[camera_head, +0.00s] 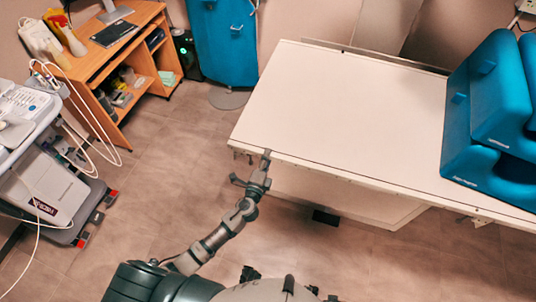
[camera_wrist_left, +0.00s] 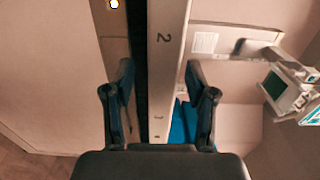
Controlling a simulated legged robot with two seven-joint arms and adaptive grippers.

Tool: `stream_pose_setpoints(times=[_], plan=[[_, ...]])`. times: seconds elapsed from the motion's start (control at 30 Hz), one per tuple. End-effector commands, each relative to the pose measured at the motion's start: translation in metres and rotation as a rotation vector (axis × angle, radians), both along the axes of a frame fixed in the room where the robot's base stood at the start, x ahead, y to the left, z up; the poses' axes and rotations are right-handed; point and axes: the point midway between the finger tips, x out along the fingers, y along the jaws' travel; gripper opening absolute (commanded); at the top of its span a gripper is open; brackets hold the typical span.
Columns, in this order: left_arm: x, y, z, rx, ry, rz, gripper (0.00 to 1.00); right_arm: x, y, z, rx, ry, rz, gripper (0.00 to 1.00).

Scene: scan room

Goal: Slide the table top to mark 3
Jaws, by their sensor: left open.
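The white table top (camera_head: 345,105) fills the upper right of the head view, with a thin dark line along its near edge. My left gripper (camera_head: 251,168) is at this edge, close to its left corner, with its fingers spread. In the left wrist view my left gripper (camera_wrist_left: 158,70) is open, its fingers on either side of a pale edge strip (camera_wrist_left: 168,75) and the dark gap beside it. The strip bears a printed mark 2 (camera_wrist_left: 163,38); smaller marks lower down are too small to read surely. I cannot tell whether the fingers touch it. My right gripper is not in view.
Blue cushions (camera_head: 490,110) rest on the table's right part. A wheeled scanner cart (camera_head: 45,190) stands at the left. The floor between cart and table is clear.

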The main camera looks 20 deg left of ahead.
Motion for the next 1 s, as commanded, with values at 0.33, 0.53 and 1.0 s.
stream_pose_setpoints(times=[0.33,0.53,1.0], plan=[[0.017,-0.001,0.0,0.001,0.0,0.0,0.56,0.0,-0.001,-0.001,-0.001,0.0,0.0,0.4],[0.016,0.001,0.0,-0.001,0.0,0.0,0.39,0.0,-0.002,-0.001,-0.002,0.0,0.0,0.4],[0.017,0.011,-0.004,0.001,0.006,0.006,0.0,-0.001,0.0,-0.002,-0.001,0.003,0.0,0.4]])
